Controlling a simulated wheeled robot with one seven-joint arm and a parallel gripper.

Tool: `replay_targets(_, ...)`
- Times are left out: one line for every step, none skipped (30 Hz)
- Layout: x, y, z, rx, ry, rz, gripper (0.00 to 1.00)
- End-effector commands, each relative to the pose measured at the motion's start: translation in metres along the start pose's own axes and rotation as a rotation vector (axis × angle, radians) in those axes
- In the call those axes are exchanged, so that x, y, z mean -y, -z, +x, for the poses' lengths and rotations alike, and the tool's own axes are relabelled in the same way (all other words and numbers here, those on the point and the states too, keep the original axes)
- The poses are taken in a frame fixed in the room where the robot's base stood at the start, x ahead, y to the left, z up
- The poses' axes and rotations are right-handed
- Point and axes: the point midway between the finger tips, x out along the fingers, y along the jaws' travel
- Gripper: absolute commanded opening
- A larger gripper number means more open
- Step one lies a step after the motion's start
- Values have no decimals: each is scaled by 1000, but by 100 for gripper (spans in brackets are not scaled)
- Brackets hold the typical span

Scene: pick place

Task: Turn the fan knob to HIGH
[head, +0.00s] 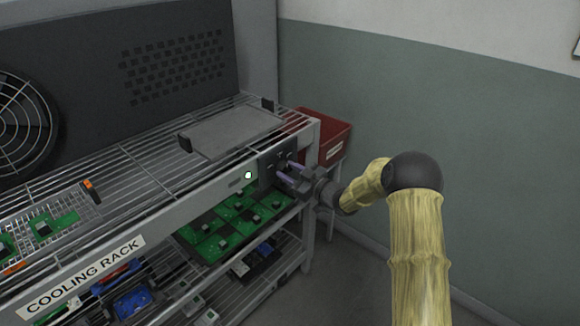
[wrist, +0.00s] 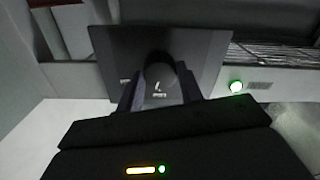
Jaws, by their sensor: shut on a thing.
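The fan knob (wrist: 160,82) is a dark round knob with a light pointer mark, on a dark control panel (wrist: 205,60). In the wrist view its labels are too small and dim to read, so its setting cannot be told. My gripper (wrist: 160,100) is shut on the knob, with one finger on each side of it. In the head view my gripper (head: 287,172) reaches the dark panel (head: 267,172) at the right end of the rack's front rail, and hides most of the knob there.
The cooling rack (head: 150,232) has wire shelves with green circuit boards (head: 222,222). A grey tray (head: 230,132) lies on top. A red bin (head: 325,135) stands behind the rack's right end.

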Motion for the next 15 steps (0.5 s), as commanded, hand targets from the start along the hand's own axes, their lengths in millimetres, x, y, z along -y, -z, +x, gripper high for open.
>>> replay_targets(-1,2,-1,3,-1,47,14)
replay_targets(-1,2,-1,3,-1,75,14)
replay_targets(-1,2,-1,3,-1,113,14)
replay_targets(-1,2,-1,4,0,143,14)
replay_targets(-1,2,-1,4,0,171,14)
replay_targets(-1,2,-1,3,-1,208,14)
replay_targets(-1,2,-1,3,-1,236,14)
replay_targets(-1,2,-1,3,-1,265,14)
replay_targets(-2,2,-1,3,-2,304,14)
replay_targets(-2,2,-1,3,-2,332,14)
replay_targets(-2,2,-1,3,-2,360,14)
replay_targets(-2,2,-1,2,-2,398,14)
replay_targets(-2,2,-1,1,-2,425,14)
replay_targets(-1,2,-1,2,-2,453,14)
replay_targets(-2,2,-1,2,-2,489,14)
